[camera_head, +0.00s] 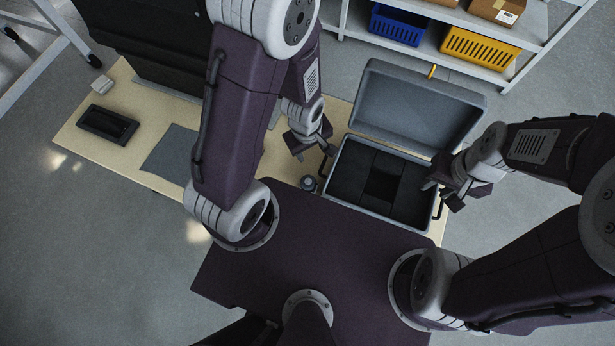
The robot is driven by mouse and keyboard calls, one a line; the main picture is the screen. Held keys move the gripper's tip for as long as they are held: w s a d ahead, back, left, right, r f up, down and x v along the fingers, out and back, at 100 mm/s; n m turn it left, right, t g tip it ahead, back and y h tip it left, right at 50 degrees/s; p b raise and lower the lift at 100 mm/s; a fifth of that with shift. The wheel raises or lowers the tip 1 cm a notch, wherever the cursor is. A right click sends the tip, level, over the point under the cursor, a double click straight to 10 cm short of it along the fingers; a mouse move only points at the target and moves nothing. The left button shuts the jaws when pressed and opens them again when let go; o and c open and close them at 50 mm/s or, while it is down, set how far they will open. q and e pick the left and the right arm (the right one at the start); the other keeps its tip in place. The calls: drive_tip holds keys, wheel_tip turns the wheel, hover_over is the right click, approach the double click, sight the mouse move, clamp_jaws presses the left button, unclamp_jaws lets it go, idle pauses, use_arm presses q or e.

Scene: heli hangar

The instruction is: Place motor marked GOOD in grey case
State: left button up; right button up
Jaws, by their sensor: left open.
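The grey case (334,186) stands open on the table, its lid (410,108) tilted back. Its inside is dark, with a darker recess in the middle, and no motor shows in it. A small round dark object with a grey top (308,183), possibly a motor, stands just left of the case. No GOOD mark is readable. My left gripper (313,150) is open and empty, above the table behind this object and left of the case. My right gripper (441,194) is at the case's right edge, its fingers apart with nothing seen between them.
The pale table (95,135) carries a black tray (107,124) and a grey mat (172,153) at left. A large black case (150,40) stands at the back. My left arm hides part of the table. A shelf with a blue bin (397,25) and a yellow bin (480,48) is behind.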

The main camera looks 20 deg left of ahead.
use_arm(q)
drive_tip(key=m+g+b, duration=0.1)
drive_tip(key=g, duration=0.1)
hover_over(308, 182)
drive_tip(key=f, duration=0.6)
drive_tip(key=shift+w+d+f, duration=0.1)
drive_tip(key=shift+w+f, duration=0.05)
drive_tip(key=shift+w, duration=0.1)
drive_tip(key=shift+s, duration=0.2)
wheel_tip(308, 182, down, 4)
drive_tip(key=b, duration=0.4)
drive_tip(key=shift+r, duration=0.2)
drive_tip(key=shift+f, duration=0.1)
wheel_tip(308, 182, down, 5)
drive_tip(key=b, duration=0.4)
drive_tip(key=shift+f, duration=0.1)
use_arm(e)
wheel_tip(308, 182, down, 10)
drive_tip(key=shift+f, duration=0.25)
use_arm(q)
drive_tip(key=shift+r, duration=0.2)
drive_tip(key=c, duration=0.8)
clamp_jaws()
